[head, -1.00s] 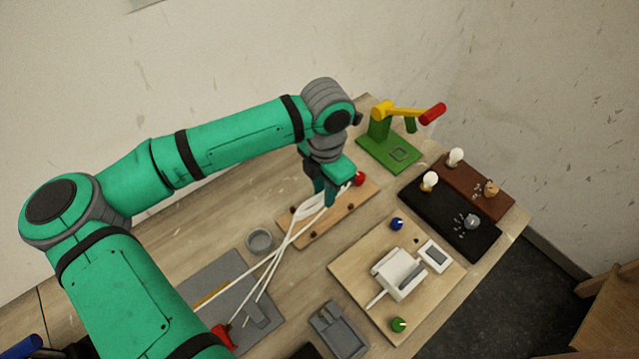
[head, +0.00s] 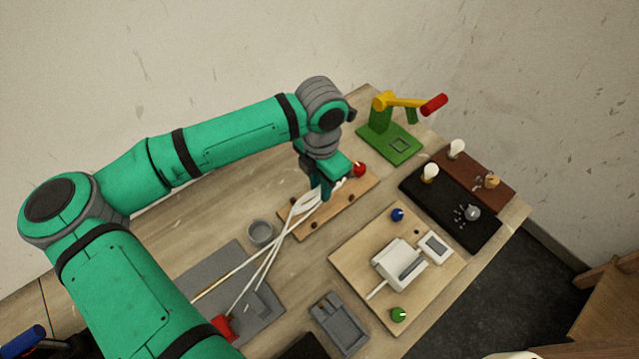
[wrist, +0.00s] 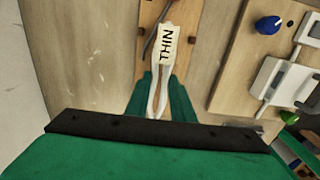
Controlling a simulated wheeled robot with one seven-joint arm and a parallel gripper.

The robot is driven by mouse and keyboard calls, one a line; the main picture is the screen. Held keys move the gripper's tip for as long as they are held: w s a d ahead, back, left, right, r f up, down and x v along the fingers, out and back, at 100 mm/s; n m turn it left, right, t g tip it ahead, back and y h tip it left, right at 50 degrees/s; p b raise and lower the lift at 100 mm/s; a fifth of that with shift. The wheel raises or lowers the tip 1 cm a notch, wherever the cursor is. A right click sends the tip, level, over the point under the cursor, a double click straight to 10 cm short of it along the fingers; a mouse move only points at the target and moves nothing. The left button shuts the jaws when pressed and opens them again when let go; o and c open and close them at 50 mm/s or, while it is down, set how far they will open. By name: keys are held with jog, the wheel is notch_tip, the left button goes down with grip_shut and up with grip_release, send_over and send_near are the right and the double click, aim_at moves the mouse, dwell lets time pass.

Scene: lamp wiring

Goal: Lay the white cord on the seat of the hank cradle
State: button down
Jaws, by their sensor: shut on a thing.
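My gripper (head: 326,190) is shut on the white cord (head: 303,207) above a wooden board with dark pegs (head: 335,213), which looks like the hank cradle. In the wrist view the cord (wrist: 163,75) runs between the two green fingers, and a white piece in front of them reads "THIN". The board also shows there (wrist: 147,65), below the fingers. White strands trail from the gripper to the lower left, over a grey mat. Whether the cord touches the board cannot be told. The seat is largely hidden by gripper and cord.
A red knob (head: 359,169) stands close beside the gripper. A grey cup (head: 260,233) is left of the board, the grey mat (head: 215,270) beyond it. A pale board (head: 350,238) with a white device lies right. A green stand (head: 377,137) is at the back.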

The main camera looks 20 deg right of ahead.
jog(key=shift+s+d, duration=0.2)
jog(key=shift+d, duration=0.2)
jog(key=shift+a+f, duration=0.15)
jog(key=shift+w+a+f, duration=0.1)
jog(key=shift+w+f, duration=0.25)
jog(key=shift+f, duration=0.2)
jog(key=shift+f, duration=0.1)
jog(key=shift+s+f, duration=0.1)
jog(key=shift+f, duration=0.15)
jog(key=shift+s+d+f, duration=0.15)
jog(key=shift+d+f, duration=0.05)
jog(key=shift+d, duration=0.05)
jog(key=shift+w+a+f, duration=0.15)
jog(key=shift+w+f, duration=0.1)
jog(key=shift+f, duration=0.3)
dwell(1.2)
